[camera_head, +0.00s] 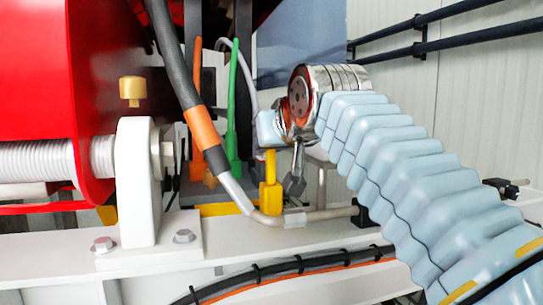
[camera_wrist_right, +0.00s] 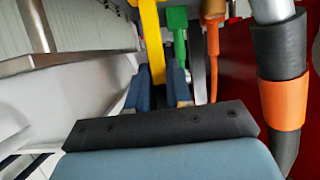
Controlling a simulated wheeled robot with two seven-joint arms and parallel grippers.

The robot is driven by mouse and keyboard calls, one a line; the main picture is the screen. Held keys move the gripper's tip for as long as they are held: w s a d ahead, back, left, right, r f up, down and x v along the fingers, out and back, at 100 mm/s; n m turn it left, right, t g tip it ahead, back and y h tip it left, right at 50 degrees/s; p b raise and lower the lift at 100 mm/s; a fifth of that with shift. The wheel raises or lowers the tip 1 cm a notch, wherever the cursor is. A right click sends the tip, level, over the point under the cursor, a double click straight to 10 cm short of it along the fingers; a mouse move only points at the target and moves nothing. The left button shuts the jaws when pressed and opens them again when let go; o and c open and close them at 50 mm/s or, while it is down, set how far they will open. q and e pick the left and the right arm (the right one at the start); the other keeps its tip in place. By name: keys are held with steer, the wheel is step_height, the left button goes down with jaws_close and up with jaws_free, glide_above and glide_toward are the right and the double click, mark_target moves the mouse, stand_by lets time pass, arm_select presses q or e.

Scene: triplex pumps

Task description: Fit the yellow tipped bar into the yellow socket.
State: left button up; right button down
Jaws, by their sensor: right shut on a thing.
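A yellow bar (camera_head: 270,163) hangs below my right gripper (camera_head: 268,147), upright, with a wider yellow block (camera_head: 271,194) at its lower end. In the right wrist view the bar (camera_wrist_right: 152,42) runs up between the two blue fingers of my right gripper (camera_wrist_right: 158,90), which is shut on it. I cannot tell whether the wide block is the bar's own end or the yellow socket, nor whether the two are joined. My left gripper is not in view.
Beside the bar stand a green piece (camera_head: 233,145) and an orange piece (camera_head: 196,120), both upright. A thick black hose with an orange band (camera_head: 202,127) slants close on the left. A bent metal pipe (camera_head: 318,215) passes by the yellow block's foot.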

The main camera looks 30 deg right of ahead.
mark_target(272, 159)
steer(key=shift+s+a+f, duration=0.1)
steer(key=shift+s+f, duration=0.05)
steer(key=shift+f, duration=0.4)
steer(key=shift+s+a+f, duration=0.1)
steer(key=shift+f, duration=0.45)
steer(key=shift+d+f, duration=0.15)
steer(key=shift+f, duration=0.05)
steer(key=c, duration=1.4)
jaws_free()
steer(key=shift+f, duration=0.1)
steer(key=shift+o, duration=1.3)
steer(key=shift+w+d+f, duration=0.1)
steer(key=shift+w, duration=0.25)
steer(key=shift+o, duration=0.6)
steer(key=shift+s+a+r, duration=0.2)
steer(key=shift+s+r, duration=0.2)
steer(key=v, duration=1.1)
steer(key=shift+s+r+b, duration=0.15)
steer(key=shift+s+b, duration=0.05)
steer(key=shift+b, duration=0.1)
